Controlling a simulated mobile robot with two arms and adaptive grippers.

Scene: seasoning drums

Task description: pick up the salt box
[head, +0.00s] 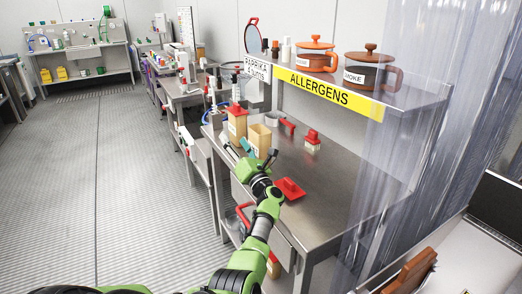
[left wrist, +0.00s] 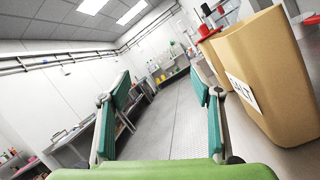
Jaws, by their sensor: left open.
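The salt box is a tan, tall container (head: 260,140) standing upright and open-topped on the steel table. In the left wrist view the salt box (left wrist: 265,75) looms large at the right, its white label partly readable. My left gripper (head: 238,149) is at the table's left edge, just left of and in front of the box. In the left wrist view its teal fingers (left wrist: 160,85) are wide apart with nothing between them. The box is outside the right-hand finger; whether they touch I cannot tell. My right gripper is not in view.
A similar tan box with a red lid (head: 237,122) stands behind. A red lid (head: 290,188) lies in front on the table, and a small red-topped container (head: 312,143) stands to the right. A shelf with a yellow allergens sign (head: 325,90) overhangs the back. The table's front right is bare.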

